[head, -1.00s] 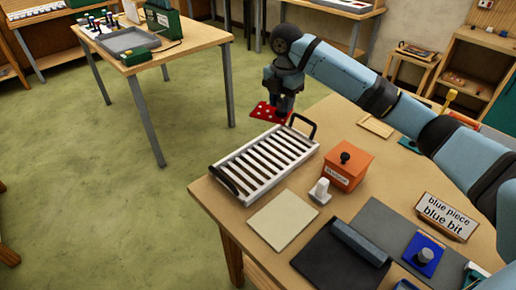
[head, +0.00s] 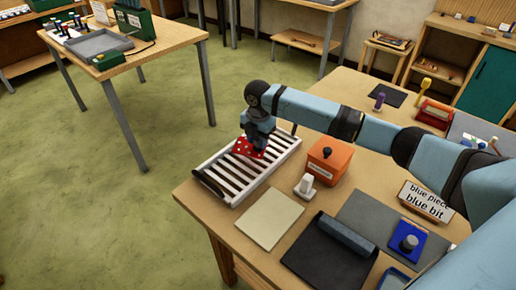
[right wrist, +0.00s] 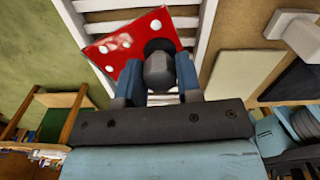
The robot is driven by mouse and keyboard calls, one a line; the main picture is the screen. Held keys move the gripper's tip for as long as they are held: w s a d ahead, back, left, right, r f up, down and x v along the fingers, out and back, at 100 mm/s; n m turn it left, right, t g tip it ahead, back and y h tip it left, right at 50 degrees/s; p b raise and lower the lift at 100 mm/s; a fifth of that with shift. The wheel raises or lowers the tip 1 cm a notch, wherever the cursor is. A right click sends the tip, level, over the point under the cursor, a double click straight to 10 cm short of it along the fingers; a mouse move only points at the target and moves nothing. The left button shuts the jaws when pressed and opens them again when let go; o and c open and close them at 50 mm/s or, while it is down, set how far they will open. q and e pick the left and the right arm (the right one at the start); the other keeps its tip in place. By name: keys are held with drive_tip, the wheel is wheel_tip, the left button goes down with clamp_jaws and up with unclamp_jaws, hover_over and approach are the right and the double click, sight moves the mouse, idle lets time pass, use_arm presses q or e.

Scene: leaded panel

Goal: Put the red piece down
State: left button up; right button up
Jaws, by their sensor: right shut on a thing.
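The red piece (head: 246,152) is a flat red plate with white dots and a dark round spot, also seen in the right wrist view (right wrist: 124,46). My right gripper (head: 258,145) is shut on its grey knob, and the fingers (right wrist: 158,76) stand on either side of that knob. The piece is over the far left part of a white slatted rack (head: 268,174), whose slats show beneath it in the wrist view. I cannot tell whether it touches the slats. The gripper hides part of the piece. My left gripper is not in view.
An orange box (head: 329,161) with a black knob and a white block (head: 305,187) stand right of the rack. A cream board (head: 269,219), a dark mat (head: 330,258) and a blue piece (head: 405,243) lie nearer. A sign (head: 427,202) stands at right.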

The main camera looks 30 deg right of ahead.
sight(258, 150)
wheel_tip(258, 150, down, 4)
drive_tip(key=shift+f, duration=0.1)
drive_tip(key=shift+f, duration=0.1)
drive_tip(key=o, duration=0.9)
drive_tip(key=shift+f, duration=0.15)
wheel_tip(258, 150, up, 12)
drive_tip(key=shift+r, duration=0.2)
idle(0.4)
